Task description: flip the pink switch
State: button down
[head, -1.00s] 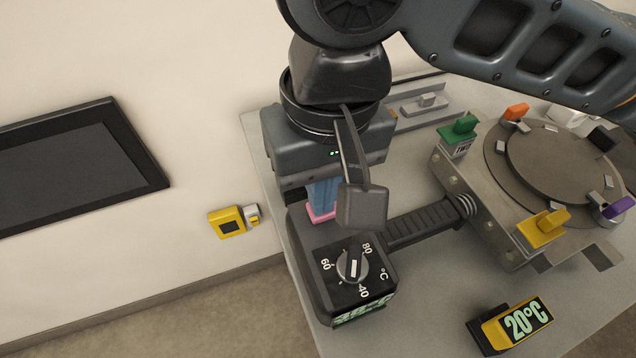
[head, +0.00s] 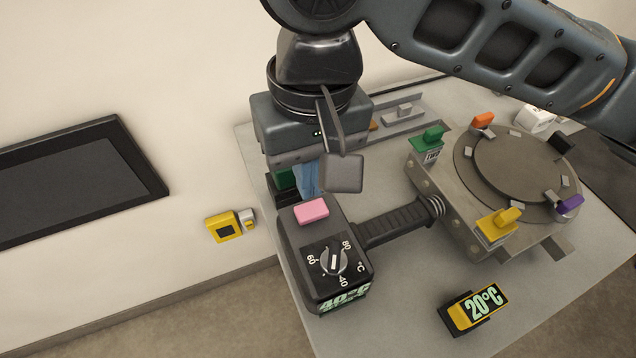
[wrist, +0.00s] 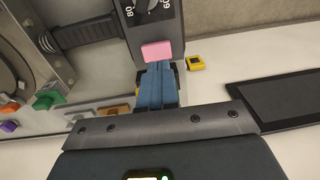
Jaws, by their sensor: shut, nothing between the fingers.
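The pink switch (head: 312,211) is a rocker on top of the black heater box, behind its dial; it also shows in the wrist view (wrist: 156,51). My gripper (head: 308,190) has blue fingers, seen closed together and empty. In the head view it is behind the switch, partly hidden by a grey plate of my arm. In the wrist view its fingertips (wrist: 157,68) appear just below the switch; I cannot tell whether they touch it. The black heater box (head: 352,268) has a dial (head: 333,261) and a display that seems to read 40°C.
A ribbed black handle (head: 400,222) runs from the box to a metal turntable fixture (head: 460,200) with coloured clamps, including green and yellow ones. A yellow 20°C meter (head: 475,308) lies at the front. A yellow device (head: 223,227) is on the wall at left.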

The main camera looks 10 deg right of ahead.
aim_at(312, 209)
notch_tip(312, 209, up, 10)
dwell(0.3)
